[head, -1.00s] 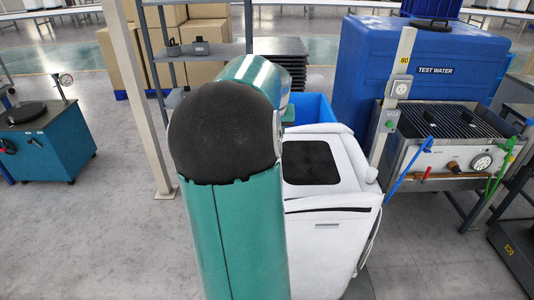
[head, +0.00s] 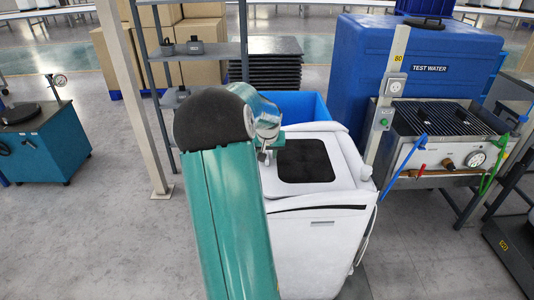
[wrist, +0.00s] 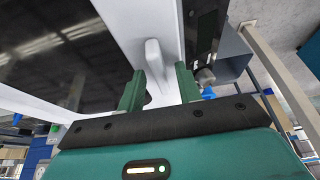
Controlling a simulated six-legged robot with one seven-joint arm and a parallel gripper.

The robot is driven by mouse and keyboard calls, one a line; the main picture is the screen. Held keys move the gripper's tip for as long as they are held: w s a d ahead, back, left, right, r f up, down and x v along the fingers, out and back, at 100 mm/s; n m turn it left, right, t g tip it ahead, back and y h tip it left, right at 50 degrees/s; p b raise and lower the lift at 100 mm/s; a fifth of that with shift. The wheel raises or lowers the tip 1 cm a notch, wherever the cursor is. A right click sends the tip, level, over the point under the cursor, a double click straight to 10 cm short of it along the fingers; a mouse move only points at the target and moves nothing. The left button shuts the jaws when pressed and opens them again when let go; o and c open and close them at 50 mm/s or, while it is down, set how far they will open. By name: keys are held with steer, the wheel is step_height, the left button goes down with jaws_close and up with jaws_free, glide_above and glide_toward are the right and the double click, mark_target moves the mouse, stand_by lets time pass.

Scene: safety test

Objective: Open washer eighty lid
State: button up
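The white washer (head: 318,240) stands upright at the center of the head view, under the post labeled 80. Its lid (head: 345,163), with a dark window (head: 305,160), lies flat and looks closed. My gripper (head: 264,156) is at the left edge of the lid, partly hidden by my arm. In the wrist view, the two green fingers of my gripper (wrist: 159,72) are apart. A white handle-like piece (wrist: 153,58) lies between the fingertips, with visible gaps beside it. The dark window (wrist: 65,60) fills the upper left there.
A blue tank (head: 420,60) marked TEST WATER stands behind right, beside the upright post (head: 388,100) and a grill-topped bench (head: 440,125). A blue bin (head: 300,106) is behind the washer. A shelf rack (head: 190,52) stands behind left.

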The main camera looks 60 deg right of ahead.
jaws_close()
steer(key=shift+r, duration=0.1)
